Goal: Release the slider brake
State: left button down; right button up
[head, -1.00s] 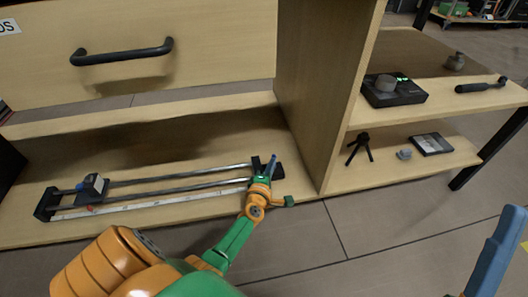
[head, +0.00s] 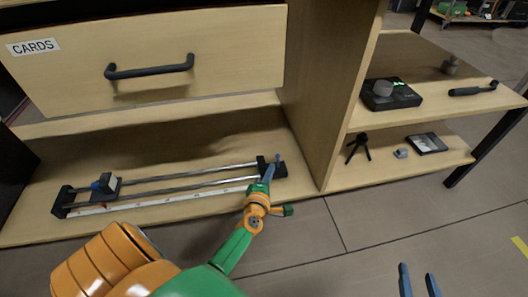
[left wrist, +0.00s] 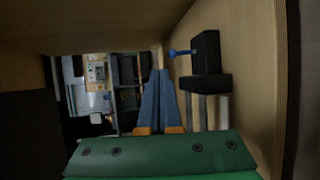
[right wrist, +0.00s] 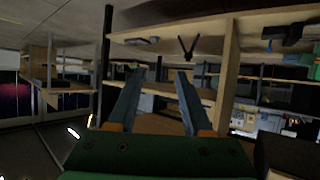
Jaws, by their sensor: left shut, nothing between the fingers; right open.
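A slider with two metal rails (head: 190,178) lies on the low shelf. The right end block (head: 281,170) is black and partly hidden by my left gripper (head: 275,161). In the left wrist view, a blue knob on a thin stem (left wrist: 180,52) sticks out from the black end block (left wrist: 206,53). My left gripper (left wrist: 159,72) is shut and empty; its tips are beside the knob, with a visible gap in that picture. My right gripper (head: 416,269) is open and empty, low at front right.
The CARDS drawer (head: 200,75) with a black handle (head: 150,68) hangs above the slider. An upright panel (head: 320,110) stands right of it. Further right, shelves hold a black device (head: 391,96), a small tripod (head: 358,147) and a flat box (head: 426,143). The floor in front is clear.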

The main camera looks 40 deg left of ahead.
pick_arm(q)
jog(key=s+d+r+p, duration=0.2)
jog(key=s+r+p, duration=0.1)
jog(key=s, duration=0.2)
jog(key=shift+s, duration=0.35)
pick_arm(e)
jog(key=s+d+f+g+h, duration=0.2)
jog(key=s+d+f+g, duration=0.1)
jog(key=s+f+g, duration=0.6)
jog(key=shift+s+d+f+m, duration=0.3)
jog(key=shift+s+d+f, duration=0.05)
jog(key=shift+s+f, duration=1.3)
pick_arm(q)
jog(key=shift+r, duration=0.1)
pick_arm(e)
jog(key=shift+s+r, duration=0.1)
